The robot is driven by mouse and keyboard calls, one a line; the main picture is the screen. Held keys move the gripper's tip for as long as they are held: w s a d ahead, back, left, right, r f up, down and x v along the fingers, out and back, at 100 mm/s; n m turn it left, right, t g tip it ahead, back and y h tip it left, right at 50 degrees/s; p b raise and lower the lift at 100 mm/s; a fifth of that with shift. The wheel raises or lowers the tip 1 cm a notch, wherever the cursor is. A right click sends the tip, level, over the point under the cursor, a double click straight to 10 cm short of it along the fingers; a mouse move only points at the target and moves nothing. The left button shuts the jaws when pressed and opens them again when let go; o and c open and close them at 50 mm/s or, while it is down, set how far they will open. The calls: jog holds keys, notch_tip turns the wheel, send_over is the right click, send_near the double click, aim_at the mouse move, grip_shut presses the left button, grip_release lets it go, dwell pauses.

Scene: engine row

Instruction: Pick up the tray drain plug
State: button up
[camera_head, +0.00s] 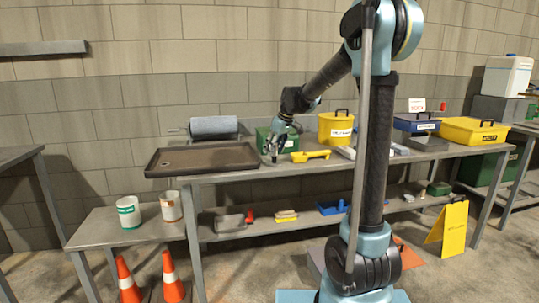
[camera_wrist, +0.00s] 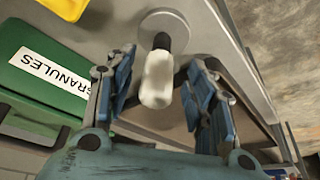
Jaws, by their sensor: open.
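The likely tray drain plug (camera_wrist: 158,78) has a cream grip, a black neck and a grey disc (camera_wrist: 165,24) on the bench top. My gripper (camera_wrist: 158,88) is open, with one blue finger on each side of the cream grip; I see gaps between the fingers and the grip. In the head view my gripper (camera_head: 273,151) points down at the bench beside the dark tray's right end. The plug is too small there to make out clearly.
The dark shallow tray (camera_head: 165,172) lies left of my gripper. A green granules box (camera_wrist: 40,78) stands close by. A yellow tool (camera_head: 311,155) and a yellow bucket (camera_head: 336,128) are to the right. A grey roll (camera_head: 213,127) lies behind the tray.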

jog(key=shift+c, duration=0.4)
grip_shut()
